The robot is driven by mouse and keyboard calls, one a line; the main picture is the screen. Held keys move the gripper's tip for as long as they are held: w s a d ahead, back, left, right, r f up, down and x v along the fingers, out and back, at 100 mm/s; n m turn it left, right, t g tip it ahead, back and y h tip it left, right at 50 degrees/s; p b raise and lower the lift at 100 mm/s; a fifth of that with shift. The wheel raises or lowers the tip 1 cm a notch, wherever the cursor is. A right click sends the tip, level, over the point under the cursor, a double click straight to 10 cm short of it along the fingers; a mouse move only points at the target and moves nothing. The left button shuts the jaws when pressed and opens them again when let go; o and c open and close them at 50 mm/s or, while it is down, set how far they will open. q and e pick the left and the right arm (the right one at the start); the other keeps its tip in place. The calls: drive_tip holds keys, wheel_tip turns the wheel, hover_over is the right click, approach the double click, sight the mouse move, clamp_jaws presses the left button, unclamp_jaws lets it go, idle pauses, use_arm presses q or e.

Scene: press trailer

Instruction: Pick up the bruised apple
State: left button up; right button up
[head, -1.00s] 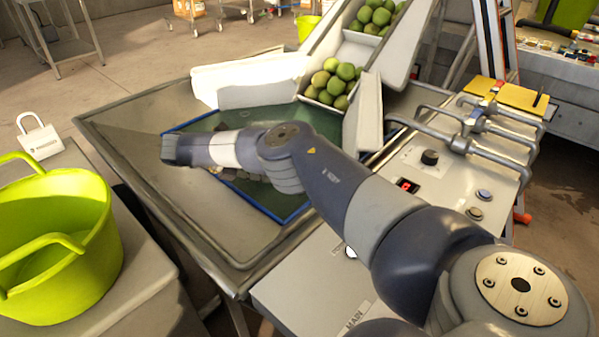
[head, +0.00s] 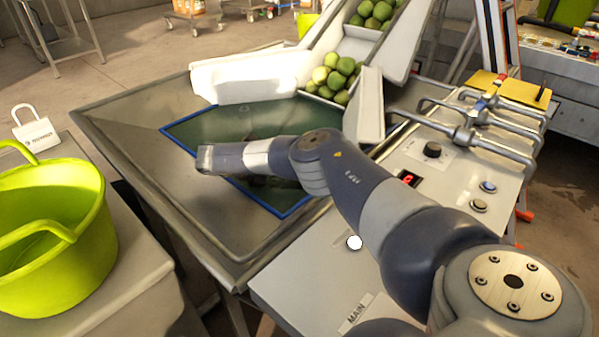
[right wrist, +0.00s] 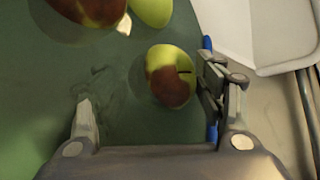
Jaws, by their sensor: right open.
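In the right wrist view, a yellow-green apple (right wrist: 168,72) with a large brown-red patch and a dark stem lies on the green mat (right wrist: 40,125). My right gripper (right wrist: 147,84) is open, with one finger on each side of this apple; the right finger is close to it, and I cannot tell if they touch. A larger dark red-brown apple (right wrist: 92,10) with a pale spot and a green apple (right wrist: 152,11) lie beyond, cut by the frame's top. In the head view my right arm hides its gripper and these apples. My left gripper is not in view.
The blue-edged mat (head: 225,125) lies in a metal tray (head: 130,130). A white chute (head: 325,45) with green apples (head: 333,78) ends at its back. A control panel (head: 405,200) is to the right, a lime bucket (head: 50,270) to the left. A blue edge (right wrist: 212,133) runs near my right finger.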

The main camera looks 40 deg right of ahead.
drive_tip(key=c, duration=0.8)
drive_tip(key=shift+r, duration=0.1)
drive_tip(key=shift+r, duration=0.25)
wheel_tip(320, 180, up, 6)
drive_tip(key=shift+w+r+p, duration=0.1)
drive_tip(key=shift+p, duration=1.15)
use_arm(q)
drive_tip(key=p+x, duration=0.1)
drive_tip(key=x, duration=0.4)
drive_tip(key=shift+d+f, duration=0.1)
use_arm(e)
wheel_tip(320, 180, up, 3)
drive_tip(key=shift+r, duration=0.1)
